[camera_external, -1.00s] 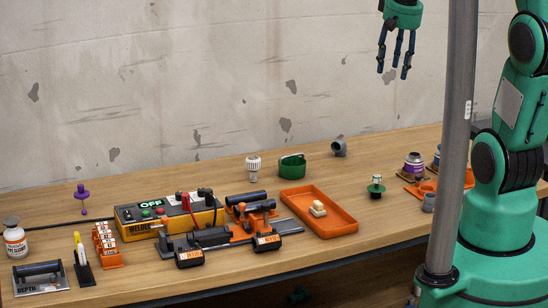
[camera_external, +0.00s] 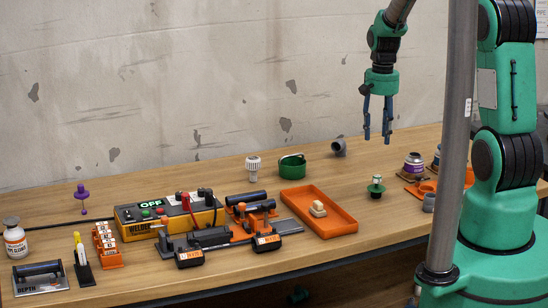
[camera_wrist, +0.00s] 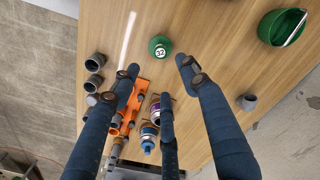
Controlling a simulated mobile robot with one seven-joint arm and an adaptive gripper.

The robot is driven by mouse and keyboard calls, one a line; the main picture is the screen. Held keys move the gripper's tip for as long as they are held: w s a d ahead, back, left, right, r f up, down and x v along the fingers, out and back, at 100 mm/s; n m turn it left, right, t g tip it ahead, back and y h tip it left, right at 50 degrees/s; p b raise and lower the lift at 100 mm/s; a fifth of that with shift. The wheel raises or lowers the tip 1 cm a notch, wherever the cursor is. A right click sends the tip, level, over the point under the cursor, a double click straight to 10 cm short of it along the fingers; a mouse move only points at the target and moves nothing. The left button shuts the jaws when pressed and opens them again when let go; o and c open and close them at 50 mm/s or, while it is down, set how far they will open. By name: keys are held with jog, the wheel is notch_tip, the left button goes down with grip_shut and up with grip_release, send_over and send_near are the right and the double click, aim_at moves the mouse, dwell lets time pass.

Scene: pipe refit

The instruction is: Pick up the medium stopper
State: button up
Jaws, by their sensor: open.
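A green stopper (camera_external: 376,187) with a pale top stands upright on the bench, left of the orange rack. In the wrist view the three spread fingers of my gripper (camera_wrist: 160,78) reach toward the stopper, with clear space between.
An orange tray (camera_external: 340,228) lies to the left. Bench around the stopper is clear.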

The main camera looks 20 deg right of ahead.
jog(key=shift+w+d+f, duration=0.1)
jog(key=shift+f, duration=0.4)
jog(key=shift+f, duration=0.1)
jog(key=b, duration=0.1)
send_over(377, 176)
jog(key=shift+f, duration=4.25)
jog(key=shift+f+b, duration=0.6)
jog(key=shift+f, duration=1.95)
grip_shut()
